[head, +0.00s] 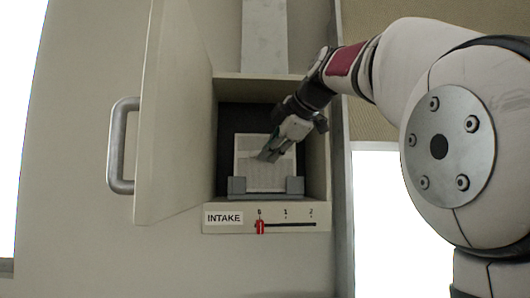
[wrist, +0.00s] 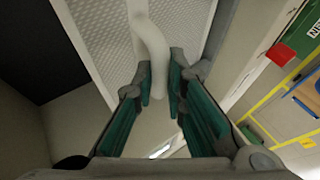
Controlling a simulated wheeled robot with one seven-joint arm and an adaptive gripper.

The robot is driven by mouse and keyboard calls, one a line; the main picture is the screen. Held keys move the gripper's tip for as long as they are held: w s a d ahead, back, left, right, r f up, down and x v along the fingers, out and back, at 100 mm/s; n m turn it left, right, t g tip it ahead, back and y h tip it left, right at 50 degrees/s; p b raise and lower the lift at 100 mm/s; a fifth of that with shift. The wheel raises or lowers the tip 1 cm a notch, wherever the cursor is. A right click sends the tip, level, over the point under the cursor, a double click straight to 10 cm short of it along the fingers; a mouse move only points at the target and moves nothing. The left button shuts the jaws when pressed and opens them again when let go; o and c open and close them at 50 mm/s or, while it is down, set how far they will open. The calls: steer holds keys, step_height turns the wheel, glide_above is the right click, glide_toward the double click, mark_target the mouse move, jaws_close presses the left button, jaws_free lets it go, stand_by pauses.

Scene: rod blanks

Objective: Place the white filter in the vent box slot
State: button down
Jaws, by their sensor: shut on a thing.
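The white filter (head: 246,168) is a flat square panel with a fine mesh face, upright inside the open vent box (head: 318,150). Its lower edge shows behind the grey slot bracket (head: 265,190); I cannot tell whether it is fully seated. My gripper (head: 268,154) is in front of the filter, inside the box opening. In the wrist view my gripper (wrist: 161,78) is shut on the filter's curved white handle (wrist: 152,45), with the filter's mesh (wrist: 95,35) beyond it. The box's dark back wall shows around the filter in the head view.
The box door (head: 172,110) stands open on the left, with a grey bar handle (head: 118,145). Below the opening are an INTAKE label (head: 223,218) and a red slider (head: 260,227) at 0. A grey duct (head: 264,38) rises above. A green sign (wrist: 292,35) shows at right.

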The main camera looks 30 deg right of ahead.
steer(key=shift+f, duration=0.25)
steer(key=c, duration=1.6)
jaws_free()
steer(key=shift+c, duration=0.2)
steer(key=v, duration=1.2)
steer(key=shift+b, duration=0.4)
